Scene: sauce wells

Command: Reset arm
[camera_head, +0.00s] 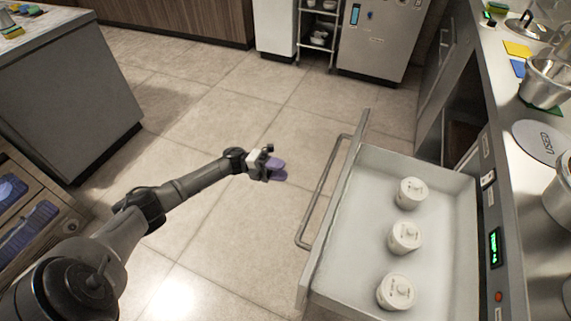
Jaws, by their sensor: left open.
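My left arm reaches in from the lower left. Its gripper (279,170), with purple fingers, is open and empty above the floor, to the left of the drawer handle (322,190) and apart from it. The drawer (345,240) is pulled out and holds three white lidded sauce wells (411,192), (404,237), (396,291) in a row. All three stand upright. My right gripper is not in view.
A counter (510,150) with metal pots (546,82) and a round plate (540,141) runs along the right. A grey island (70,110) stands at the left. Steel cabinets (380,40) are at the back. The tiled floor (220,110) between is clear.

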